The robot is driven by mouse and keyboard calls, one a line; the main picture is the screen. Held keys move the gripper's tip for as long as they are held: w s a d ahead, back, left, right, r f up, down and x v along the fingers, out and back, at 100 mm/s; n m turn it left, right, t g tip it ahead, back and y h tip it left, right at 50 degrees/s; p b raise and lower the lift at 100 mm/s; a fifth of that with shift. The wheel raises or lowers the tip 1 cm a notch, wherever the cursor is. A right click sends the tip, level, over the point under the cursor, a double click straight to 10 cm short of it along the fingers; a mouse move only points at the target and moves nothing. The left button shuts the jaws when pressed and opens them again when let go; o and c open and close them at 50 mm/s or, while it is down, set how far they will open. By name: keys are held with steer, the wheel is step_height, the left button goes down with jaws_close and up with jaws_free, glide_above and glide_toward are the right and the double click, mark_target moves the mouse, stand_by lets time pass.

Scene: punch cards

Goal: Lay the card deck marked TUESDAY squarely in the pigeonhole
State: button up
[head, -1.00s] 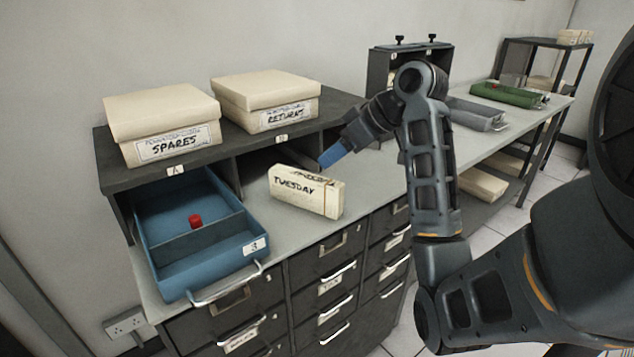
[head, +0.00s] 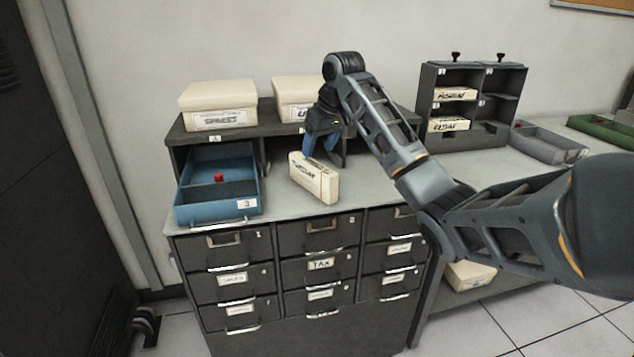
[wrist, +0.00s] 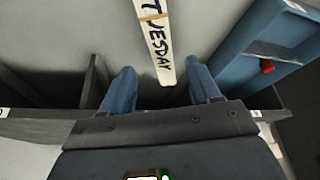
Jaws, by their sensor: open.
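The cream card deck marked TUESDAY (head: 314,184) stands on its long edge on the grey counter, right of the blue tray. Its lettering reads clearly in the wrist view (wrist: 158,42). My gripper (head: 322,142) is open and points down just behind the deck. In the wrist view my gripper (wrist: 161,72) shows the deck's near end between its blue fingertips, with gaps on both sides; I cannot tell how far below them it lies. A dark pigeonhole rack (head: 472,133) stands at the back right. Its left compartments hold cream decks; its right ones look empty.
A blue tray (head: 232,205) with a red object (head: 218,177) juts from the shelf (head: 178,135) left of the deck. Cream boxes (head: 218,105) sit on the shelf. A grey tray (head: 548,146) and a green tray (head: 600,130) lie right. Counter between deck and rack is mostly clear.

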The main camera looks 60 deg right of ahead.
mark_target(313, 162)
steer(key=shift+p+x, duration=0.6)
steer(key=shift+x, duration=3.35)
steer(key=shift+a, duration=0.1)
steer(key=shift+c, duration=0.4)
steer(key=shift+r, duration=0.1)
jaws_close()
